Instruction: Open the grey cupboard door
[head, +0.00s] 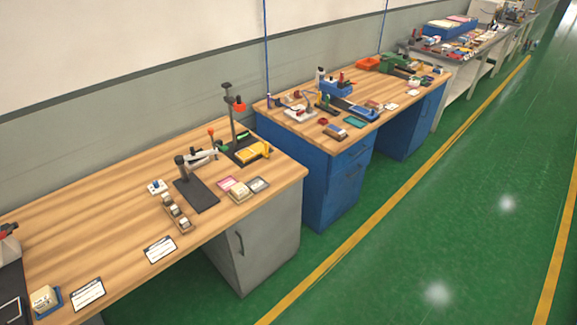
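The grey cupboard (274,236) stands under the right end of the near wooden workbench. Its door (238,252) faces the knee space and the front left. A dark curved handle (240,243) sits on the door near its upper part. The door looks closed. Neither of my grippers is in the head view, so I cannot see where they are relative to the door.
The near workbench top (100,205) carries tools, small boxes and white cards. A blue workbench (318,180) stands just beyond, with a grey table (480,55) farther back. The green floor (420,220) with yellow lines (335,255) is clear on the right.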

